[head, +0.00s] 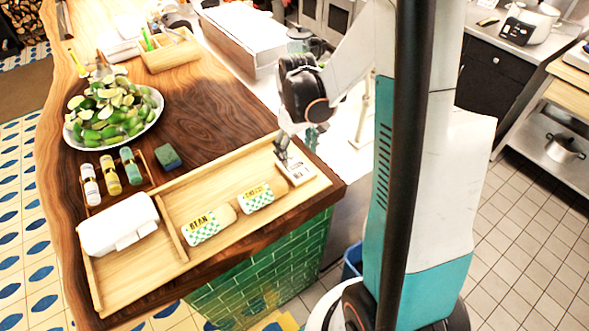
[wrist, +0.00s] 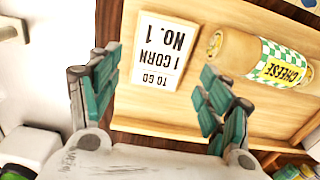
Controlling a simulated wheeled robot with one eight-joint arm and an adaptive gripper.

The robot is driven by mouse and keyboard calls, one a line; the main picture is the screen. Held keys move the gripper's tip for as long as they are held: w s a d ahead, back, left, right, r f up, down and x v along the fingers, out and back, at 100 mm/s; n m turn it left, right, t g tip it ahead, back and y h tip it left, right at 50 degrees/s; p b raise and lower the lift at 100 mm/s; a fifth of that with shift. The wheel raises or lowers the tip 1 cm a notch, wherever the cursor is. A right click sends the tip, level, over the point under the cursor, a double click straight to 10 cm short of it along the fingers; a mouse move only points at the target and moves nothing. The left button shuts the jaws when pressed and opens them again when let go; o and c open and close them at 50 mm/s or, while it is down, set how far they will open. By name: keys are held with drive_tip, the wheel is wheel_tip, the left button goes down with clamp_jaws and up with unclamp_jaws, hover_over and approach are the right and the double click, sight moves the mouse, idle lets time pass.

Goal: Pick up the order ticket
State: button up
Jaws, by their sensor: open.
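The order ticket (head: 297,173) is a small white card with black print at the right end of the wooden tray (head: 222,181). In the wrist view the ticket (wrist: 165,48) reads "TO GO 1 CORN NO. 1" upside down and lies on the tray floor. My gripper (head: 296,146) is over the tray's right end. In the wrist view my gripper (wrist: 160,64) is open, its teal-padded fingers spread to either side of the ticket's near end. Nothing is held between them. The exact height above the ticket cannot be told.
A wrapped cheese roll (head: 256,198) lies close beside the ticket; in the wrist view the cheese roll (wrist: 262,58) is just right of it. A bean roll (head: 209,225) and a white cloth roll (head: 118,224) share the tray. Bottles, a sponge (head: 168,158) and a produce platter (head: 113,113) stand behind.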

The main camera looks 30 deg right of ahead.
sight(296, 167)
drive_tip(key=shift+w+a+f+b, duration=0.1)
drive_tip(key=shift+f+b, duration=0.1)
drive_tip(key=shift+f, duration=1.4)
drive_tip(key=shift+w+f+b, duration=0.1)
drive_tip(key=shift+f+b, duration=0.1)
drive_tip(key=shift+f, duration=1.4)
drive_tip(key=shift+c, duration=0.3)
drive_tip(key=c, duration=0.7)
